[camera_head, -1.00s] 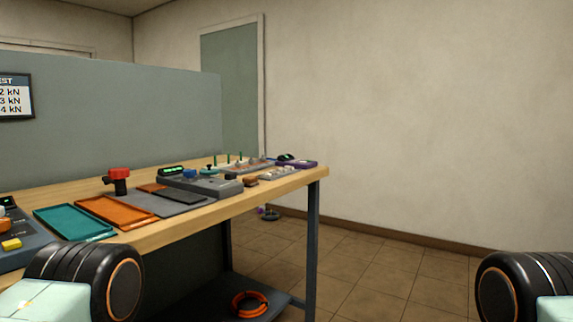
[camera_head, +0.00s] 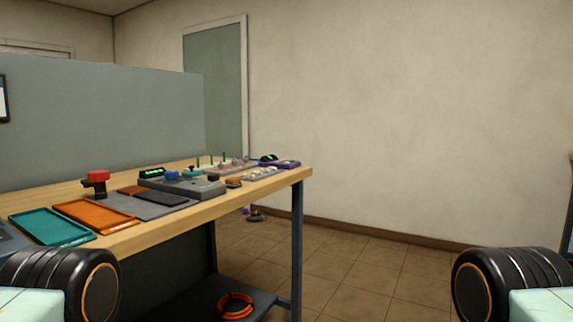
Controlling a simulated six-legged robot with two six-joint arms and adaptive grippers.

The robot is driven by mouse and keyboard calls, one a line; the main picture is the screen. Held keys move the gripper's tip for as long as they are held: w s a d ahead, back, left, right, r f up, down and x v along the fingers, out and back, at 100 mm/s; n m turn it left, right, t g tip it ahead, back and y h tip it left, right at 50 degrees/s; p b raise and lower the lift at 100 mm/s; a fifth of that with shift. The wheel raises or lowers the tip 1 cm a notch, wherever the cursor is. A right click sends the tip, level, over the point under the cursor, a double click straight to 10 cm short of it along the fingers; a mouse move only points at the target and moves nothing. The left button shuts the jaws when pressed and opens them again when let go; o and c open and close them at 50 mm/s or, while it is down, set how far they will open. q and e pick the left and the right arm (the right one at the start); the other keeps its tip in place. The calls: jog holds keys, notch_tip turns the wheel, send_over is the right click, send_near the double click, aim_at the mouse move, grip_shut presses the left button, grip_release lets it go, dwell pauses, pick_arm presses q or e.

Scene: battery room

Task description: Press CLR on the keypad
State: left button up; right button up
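No keypad with a readable CLR key shows in the head view. The wooden workbench (camera_head: 250,192) stands at the left, with several devices on it. A grey device (camera_head: 200,188) with a blue knob lies near its middle, and a small black unit with a green display (camera_head: 151,173) stands behind it. A pale block with small light parts (camera_head: 259,174) lies near the bench's right end. These are too small to tell whether one is the keypad. Neither of my grippers is in view; only dark rounded parts of my own body show at the lower corners.
A teal tray (camera_head: 50,229) and an orange tray (camera_head: 88,218) lie at the bench's left, by a red-topped clamp (camera_head: 98,180). An orange ring (camera_head: 235,304) lies on the lower shelf. A grey partition (camera_head: 100,120) stands behind. Tiled floor (camera_head: 350,268) is open at the right.

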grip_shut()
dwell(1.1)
